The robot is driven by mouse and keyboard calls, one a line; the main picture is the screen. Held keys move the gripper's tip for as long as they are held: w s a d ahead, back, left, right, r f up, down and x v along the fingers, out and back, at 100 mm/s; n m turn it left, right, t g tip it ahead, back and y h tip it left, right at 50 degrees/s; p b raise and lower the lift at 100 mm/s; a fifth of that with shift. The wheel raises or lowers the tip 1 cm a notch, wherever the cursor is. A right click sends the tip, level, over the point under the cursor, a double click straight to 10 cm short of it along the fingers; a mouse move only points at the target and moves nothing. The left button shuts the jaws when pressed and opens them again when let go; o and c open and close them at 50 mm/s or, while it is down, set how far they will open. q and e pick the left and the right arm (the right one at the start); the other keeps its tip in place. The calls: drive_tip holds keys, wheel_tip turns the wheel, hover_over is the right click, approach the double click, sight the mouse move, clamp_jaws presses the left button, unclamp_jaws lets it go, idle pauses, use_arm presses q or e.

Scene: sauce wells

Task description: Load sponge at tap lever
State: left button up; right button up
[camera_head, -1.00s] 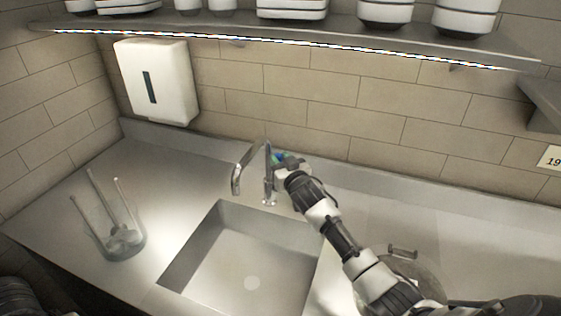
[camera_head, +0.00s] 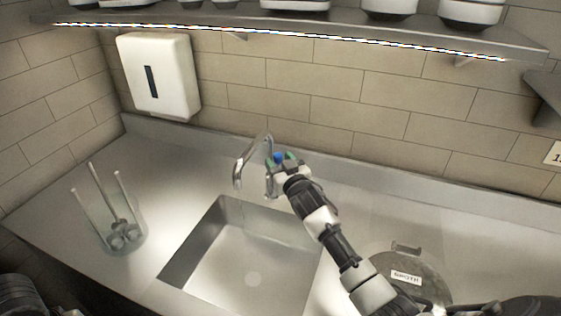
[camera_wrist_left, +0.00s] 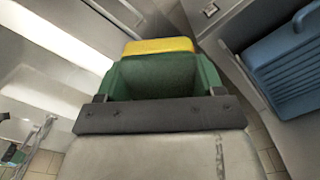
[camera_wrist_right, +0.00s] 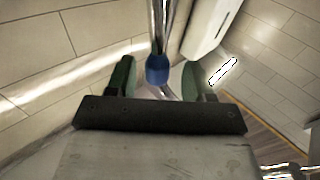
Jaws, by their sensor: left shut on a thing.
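The tap (camera_head: 262,150) stands behind the sink, its curved spout over the basin, with a faint stream below the spout. My right gripper (camera_head: 285,160) is at the tap. In the right wrist view, its two green fingers (camera_wrist_right: 155,78) stand apart on either side of the blue-tipped tap lever (camera_wrist_right: 158,70); a gap shows on both sides. In the left wrist view, my left gripper (camera_wrist_left: 155,75) is shut on the yellow sponge (camera_wrist_left: 158,46), which pokes out beyond the green fingers. The left gripper and sponge are not visible in the head view.
The sink basin (camera_head: 215,262) is empty. A clear holder with several rods (camera_head: 112,215) stands left of it. A round labelled lid or pot (camera_head: 425,280) is at the right. A white dispenser (camera_head: 178,80) hangs on the wall below a shelf (camera_head: 350,36). A blue ribbed object (camera_wrist_left: 295,65) shows in the left wrist view.

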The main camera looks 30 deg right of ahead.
use_arm(q)
drive_tip(key=shift+f, duration=0.15)
use_arm(e)
drive_tip(key=shift+s+d, duration=0.1)
drive_tip(key=shift+s, duration=0.1)
use_arm(q)
wheel_tip(320, 180, down, 3)
drive_tip(key=b, duration=0.3)
use_arm(e)
drive_tip(key=s, duration=1.1)
drive_tip(key=shift+s+a+f, duration=0.3)
drive_tip(key=shift+s+a, duration=0.05)
drive_tip(key=shift+a, duration=0.05)
use_arm(q)
drive_tip(key=shift+s, duration=0.1)
use_arm(e)
drive_tip(key=shift+f, duration=0.1)
